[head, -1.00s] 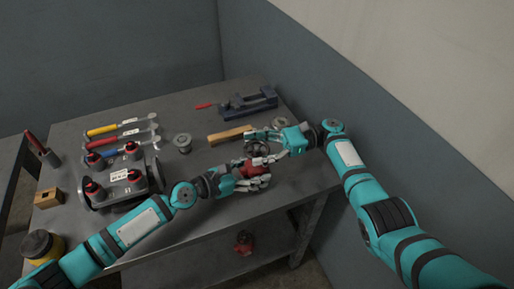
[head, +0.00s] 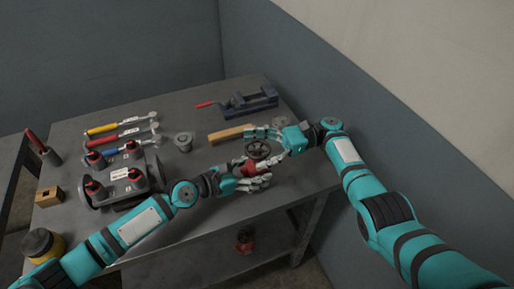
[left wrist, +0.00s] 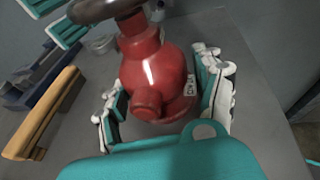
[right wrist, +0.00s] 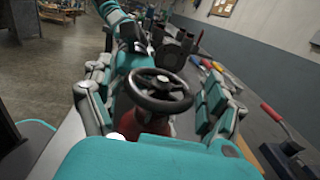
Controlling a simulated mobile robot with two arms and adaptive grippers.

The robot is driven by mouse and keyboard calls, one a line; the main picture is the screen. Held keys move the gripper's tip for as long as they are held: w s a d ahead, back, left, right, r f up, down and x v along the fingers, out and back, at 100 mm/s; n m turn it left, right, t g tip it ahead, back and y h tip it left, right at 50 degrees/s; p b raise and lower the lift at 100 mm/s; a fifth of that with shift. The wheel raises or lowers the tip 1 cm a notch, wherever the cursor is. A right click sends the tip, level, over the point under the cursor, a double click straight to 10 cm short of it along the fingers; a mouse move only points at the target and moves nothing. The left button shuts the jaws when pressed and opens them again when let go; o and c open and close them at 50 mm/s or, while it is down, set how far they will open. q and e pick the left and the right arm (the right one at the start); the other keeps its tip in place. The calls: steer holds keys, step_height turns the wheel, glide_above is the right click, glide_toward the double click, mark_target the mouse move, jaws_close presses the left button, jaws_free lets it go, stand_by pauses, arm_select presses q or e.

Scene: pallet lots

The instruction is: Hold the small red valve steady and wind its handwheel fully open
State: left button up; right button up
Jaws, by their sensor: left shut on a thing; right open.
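The small red valve (left wrist: 152,75) is upright between the fingers of my left gripper (left wrist: 165,105), which is shut on its body. In the head view the valve (head: 254,166) is near the table's right front edge, partly hidden by the fingers of my left gripper (head: 262,180). Its dark handwheel (right wrist: 158,90) sits on top and also shows in the head view (head: 258,149). My right gripper (right wrist: 160,98) is open, its fingers on either side of the handwheel with gaps visible. In the head view my right gripper (head: 268,138) comes in from the right, over the wheel.
A valve manifold (head: 124,182) and several wrenches (head: 122,128) are at left. Another red valve (head: 244,240) is on the lower shelf. A wall is close at right.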

mark_target(268, 154)
steer(key=shift+r, duration=0.1)
step_height(268, 154, up, 10)
steer(key=shift+f, duration=0.1)
stand_by(0.3)
steer(key=f+m+t, duration=0.2)
steer(key=f+t, duration=0.1)
steer(key=f+m+t, duration=0.1)
steer(key=f, duration=0.1)
steer(key=shift+s+d+f+y, duration=0.15)
steer(key=shift+s+d+y, duration=0.05)
steer(key=shift+d+y, duration=0.15)
steer(key=f+m+t, duration=0.1)
steer(key=t, duration=0.1)
steer(key=s+d+f+m+t, duration=0.1)
steer(key=f, duration=0.1)
steer(key=d+f+m+t, duration=0.1)
steer(key=t, duration=0.1)
steer(key=shift+s+f+m+t, duration=0.15)
steer(key=shift+s+m+t, duration=0.1)
steer(key=shift+m+t, duration=0.05)
steer(key=s+d+m+t+h, duration=0.5)
steer(key=s+d+t, duration=0.1)
steer(key=t, duration=0.2)
steer(key=shift+y, duration=0.25)
steer(key=x, duration=1.1)
steer(key=shift+w+a+f, duration=0.2)
steer(key=shift+w+f, duration=0.05)
steer(key=shift+w, duration=0.1)
